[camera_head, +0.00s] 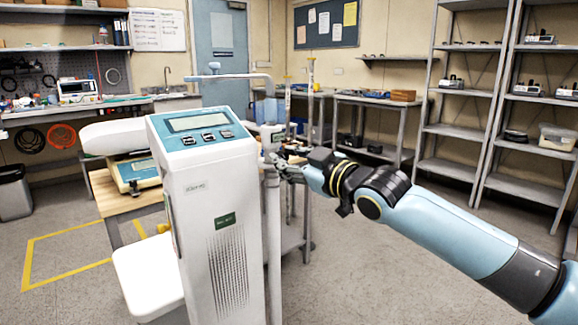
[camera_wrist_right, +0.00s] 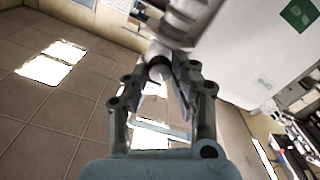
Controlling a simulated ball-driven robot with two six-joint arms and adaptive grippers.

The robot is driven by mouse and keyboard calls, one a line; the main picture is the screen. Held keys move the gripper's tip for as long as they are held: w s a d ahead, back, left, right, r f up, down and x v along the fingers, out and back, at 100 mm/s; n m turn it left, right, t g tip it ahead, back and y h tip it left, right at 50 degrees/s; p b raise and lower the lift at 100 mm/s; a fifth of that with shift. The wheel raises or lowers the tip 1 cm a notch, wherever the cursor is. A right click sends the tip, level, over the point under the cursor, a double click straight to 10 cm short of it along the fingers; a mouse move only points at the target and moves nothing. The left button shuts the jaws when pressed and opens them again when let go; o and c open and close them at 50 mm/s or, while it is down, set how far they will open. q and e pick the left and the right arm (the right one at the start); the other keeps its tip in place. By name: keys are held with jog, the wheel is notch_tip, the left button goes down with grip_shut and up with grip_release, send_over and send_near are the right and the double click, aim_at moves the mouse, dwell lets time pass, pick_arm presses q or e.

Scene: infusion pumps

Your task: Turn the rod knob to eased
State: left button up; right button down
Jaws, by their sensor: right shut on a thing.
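The white infusion pump (camera_head: 205,190) stands upright in the head view, with a blue top panel (camera_head: 200,128), a small screen and several buttons. A slim vertical rod (camera_head: 273,230) runs along its right side. My right gripper (camera_head: 277,160) reaches in from the right beside the rod's upper part. In the right wrist view, the gripper's fingers (camera_wrist_right: 167,72) are closed around a small dark round knob (camera_wrist_right: 157,67) next to the white pump body (camera_wrist_right: 265,55). The knob is largely hidden by the fingers in the head view, and its setting cannot be read. My left gripper is not in view.
A wooden-topped table (camera_head: 125,200) with another device stands behind the pump at left. A metal cart (camera_head: 293,238) is just behind the rod. Grey shelves (camera_head: 455,130) stand at the back right. The floor at right (camera_head: 370,260) is clear.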

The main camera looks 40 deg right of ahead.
jog(key=shift+f+n+b, duration=0.2)
jog(key=shift+n+b, duration=1.85)
jog(key=shift+n, duration=2.65)
jog(key=c, duration=1.1)
grip_release()
jog(key=shift+r, duration=0.1)
jog(key=shift+s, duration=0.15)
jog(key=shift+s+d, duration=0.2)
jog(key=shift+s, duration=2.75)
jog(key=shift+s+d, duration=0.2)
jog(key=shift+s, duration=2.7)
